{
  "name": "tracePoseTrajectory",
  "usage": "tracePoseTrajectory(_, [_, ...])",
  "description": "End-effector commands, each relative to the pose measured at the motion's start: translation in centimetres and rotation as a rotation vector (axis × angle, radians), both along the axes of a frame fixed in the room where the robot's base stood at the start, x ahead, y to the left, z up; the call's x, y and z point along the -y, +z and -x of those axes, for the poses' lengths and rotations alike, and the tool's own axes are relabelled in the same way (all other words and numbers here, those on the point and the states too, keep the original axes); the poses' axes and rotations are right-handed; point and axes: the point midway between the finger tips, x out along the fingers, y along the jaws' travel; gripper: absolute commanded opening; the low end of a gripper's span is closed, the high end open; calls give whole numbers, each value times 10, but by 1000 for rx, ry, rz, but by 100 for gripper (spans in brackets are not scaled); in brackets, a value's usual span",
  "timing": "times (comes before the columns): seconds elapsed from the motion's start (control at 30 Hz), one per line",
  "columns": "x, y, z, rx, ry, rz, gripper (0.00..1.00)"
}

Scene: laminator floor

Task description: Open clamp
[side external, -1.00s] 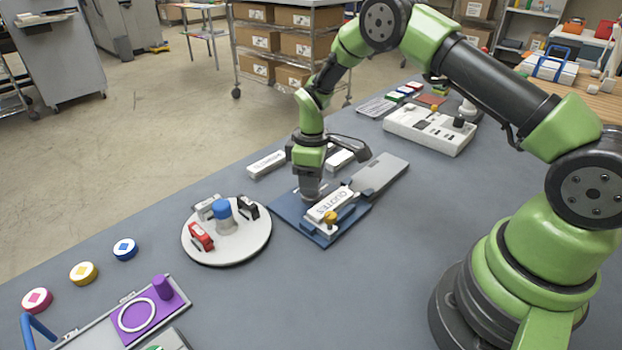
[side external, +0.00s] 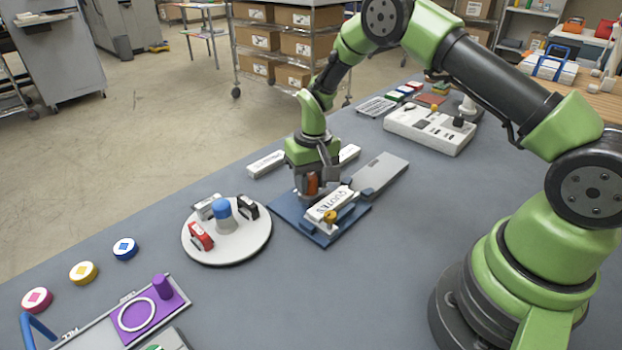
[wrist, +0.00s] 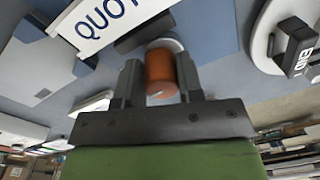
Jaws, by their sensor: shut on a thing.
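The blue clamp board (side external: 290,213) lies flat on the table with a white block (side external: 330,203) lettered "QUOTES" on it. A yellow knob (side external: 330,216) stands at the block's near end. My gripper (side external: 310,192) is low over the board's left part, beside the block. It is shut on an orange cylindrical handle (side external: 312,184). In the wrist view, the handle (wrist: 160,72) sits between the two fingers (wrist: 160,84), with the white block (wrist: 108,22) just beyond. The foot of the handle is mostly hidden, so I cannot tell how it joins the clamp.
A round white turntable (side external: 228,246) with a blue knob and small clips stands left of the board. A grey plate (side external: 382,172) adjoins the board at the right. White blocks (side external: 266,164) lie behind my gripper. The table in front of the board is clear.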

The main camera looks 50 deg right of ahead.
Motion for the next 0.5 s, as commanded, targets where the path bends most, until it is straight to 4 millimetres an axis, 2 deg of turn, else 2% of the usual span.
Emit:
tracePoseTrajectory(0.2, [0,0,-1,3,-98,0,11])
tracePoseTrajectory(0.5, [0,0,-1,3,-150,0,11])
